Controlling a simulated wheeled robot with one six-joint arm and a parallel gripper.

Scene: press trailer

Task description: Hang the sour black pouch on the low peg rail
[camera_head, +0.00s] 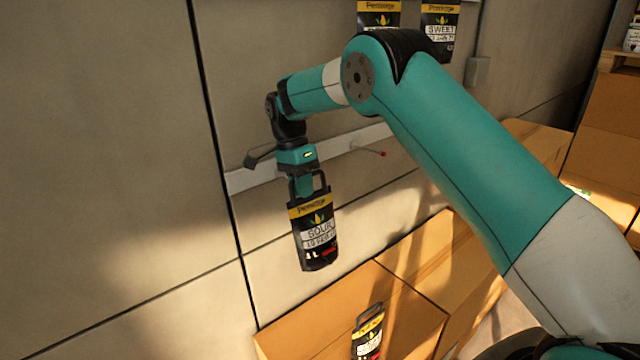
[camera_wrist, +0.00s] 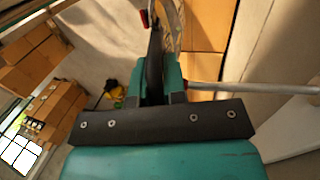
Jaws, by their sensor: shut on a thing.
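The sour black pouch (camera_head: 317,238) has a yellow band, a white "SOUR" label and a loop handle at its top. My gripper (camera_head: 305,184) points down and is shut on the pouch near its handle. The pouch hangs upright, slightly tilted, in front of the wall. In the wrist view the pouch (camera_wrist: 154,62) shows edge-on as a thin dark strip between the fingers (camera_wrist: 156,88). The low peg rail (camera_head: 245,181) is a pale strip behind my gripper. One red-tipped peg (camera_head: 367,151) sticks out to the right of the pouch. My wrist hides part of the rail.
Two pouches, one labelled "SWEET" (camera_head: 440,32), hang higher on the wall. Another black pouch (camera_head: 368,335) is at the cardboard boxes (camera_head: 320,325) below. A grey rod (camera_wrist: 255,88) extends right of the fingers in the wrist view. The wall left of the pouch is clear.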

